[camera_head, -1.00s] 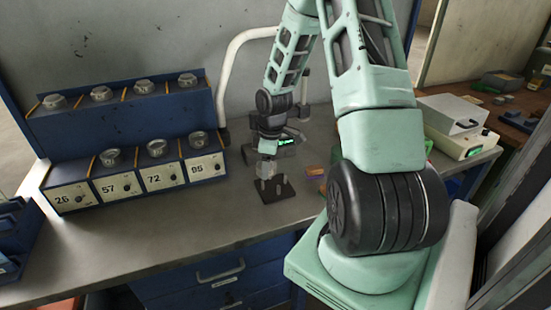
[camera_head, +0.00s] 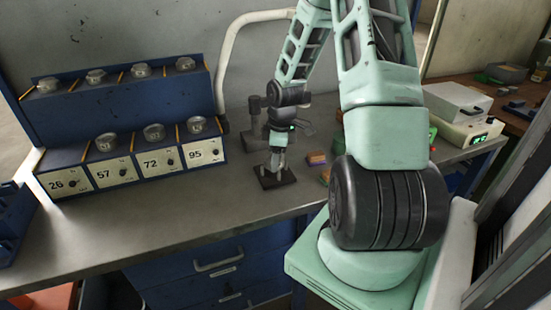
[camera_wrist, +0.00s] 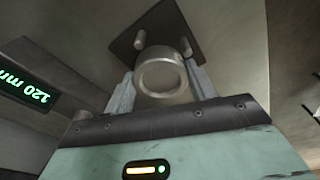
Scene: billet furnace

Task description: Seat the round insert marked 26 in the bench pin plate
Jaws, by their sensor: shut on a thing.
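My gripper (camera_head: 277,164) points down over the dark pin plate (camera_head: 287,182) on the bench. In the wrist view the gripper (camera_wrist: 162,82) is shut on a round metal insert (camera_wrist: 163,92), with one finger on each side. The insert's near end shows as a bright ring. The dark plate (camera_wrist: 122,45) lies beyond it, with upright pins (camera_wrist: 140,40) near its edges. The insert overlaps the plate's middle, so I cannot tell whether it touches or sits in the plate. No number is readable on the insert.
A blue rack (camera_head: 130,115) stands at left with labels 26, 57, 72 and 95. The slot above 26 (camera_head: 66,183) shows no insert; the other lower slots hold one each. Small coloured blocks (camera_head: 317,158) lie right of the plate.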

